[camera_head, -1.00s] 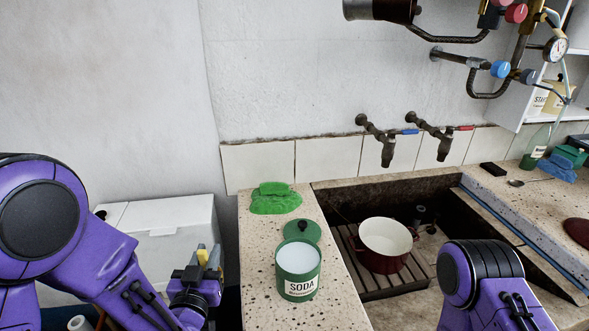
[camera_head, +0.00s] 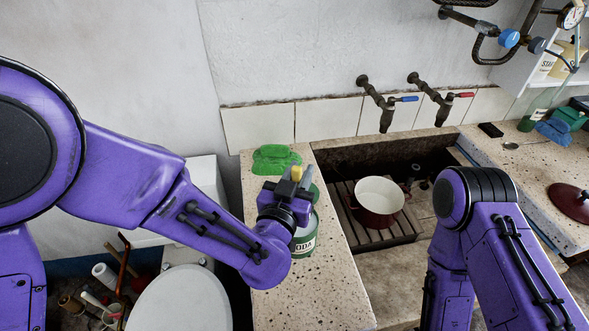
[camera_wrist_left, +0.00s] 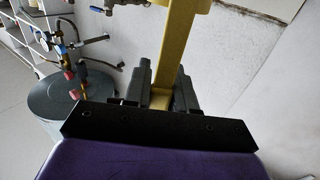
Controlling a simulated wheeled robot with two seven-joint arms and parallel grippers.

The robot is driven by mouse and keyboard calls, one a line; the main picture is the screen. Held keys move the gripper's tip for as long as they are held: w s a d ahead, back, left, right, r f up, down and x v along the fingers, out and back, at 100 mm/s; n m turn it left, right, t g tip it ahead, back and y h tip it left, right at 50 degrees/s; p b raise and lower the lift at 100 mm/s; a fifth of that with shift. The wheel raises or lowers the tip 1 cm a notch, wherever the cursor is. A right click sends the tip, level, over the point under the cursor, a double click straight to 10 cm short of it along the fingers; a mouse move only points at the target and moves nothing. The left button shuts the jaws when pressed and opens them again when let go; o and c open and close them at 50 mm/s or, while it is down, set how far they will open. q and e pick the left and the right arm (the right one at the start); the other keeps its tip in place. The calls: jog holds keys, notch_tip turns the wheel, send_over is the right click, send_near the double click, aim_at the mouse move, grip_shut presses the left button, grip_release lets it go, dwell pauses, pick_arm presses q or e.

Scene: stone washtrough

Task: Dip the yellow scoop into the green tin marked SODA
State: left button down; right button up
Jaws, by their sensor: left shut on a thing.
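The green tin marked SODA (camera_head: 304,240) stands on the speckled stone ledge, mostly hidden behind my left gripper; only part of its label and side shows. My left gripper (camera_head: 292,182) is at the tin in the picture, fingers pointing up and away, shut on the yellow scoop (camera_head: 297,173). In the left wrist view the scoop's yellow handle (camera_wrist_left: 178,48) stands between the dark fingers (camera_wrist_left: 158,92). The scoop's bowl is hidden in the head view. I cannot tell whether it is above or beyond the tin. My right gripper is out of view.
A green cloth (camera_head: 275,158) lies behind the tin. Right of the ledge is the stone trough with a slatted rack (camera_head: 362,229) and a dark red pot (camera_head: 378,200). Two taps (camera_head: 388,108) stick out from the wall above. The front of the ledge (camera_head: 310,300) is clear.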

pick_arm(q)
jog(key=shift+s+a, duration=0.1)
notch_tip(320, 180, down, 2)
jog(key=shift+f+b, duration=0.1)
jog(key=shift+b, duration=0.85)
notch_tip(320, 180, down, 10)
jog(key=b, duration=0.8)
jog(key=shift+r, duration=0.25)
dwell(1.1)
notch_tip(320, 180, up, 11)
jog(key=p, duration=0.9)
jog(key=shift+f, duration=0.1)
